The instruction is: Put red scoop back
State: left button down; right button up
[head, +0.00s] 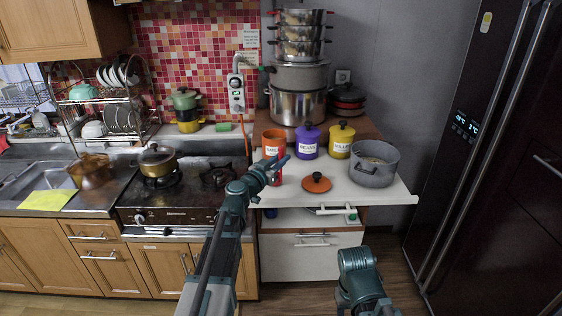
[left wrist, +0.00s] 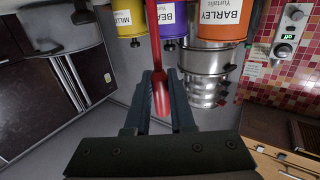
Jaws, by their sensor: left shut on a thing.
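My left gripper (head: 277,163) is shut on the red scoop (left wrist: 157,60), in front of the orange barley canister (head: 273,138). In the left wrist view the scoop runs between the two fingers (left wrist: 162,88) and out past the top edge, so its far end is cut off. The barley canister also shows there (left wrist: 222,18), upside down in the picture, to the right of the scoop and apart from it. In the head view the gripper partly covers the canister's lower part. An orange lid (head: 316,182) with a dark knob lies on the white counter.
A purple beans canister (head: 308,142) and a yellow millet canister (head: 340,141) stand right of the barley canister, both lidded. A grey pot (head: 375,165) stands at the counter's right. Stacked pots (head: 298,100) rise behind. The white counter's (head: 350,196) front is mostly clear.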

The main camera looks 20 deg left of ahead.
pick_arm(q)
jog(key=shift+f, duration=0.2)
jog(key=c, duration=0.8)
grip_release()
jog(key=shift+o, duration=0.2)
jog(key=shift+r, duration=0.1)
jog(key=shift+r, duration=0.3)
jog(key=v, duration=1.2)
jog(key=shift+f, duration=0.2)
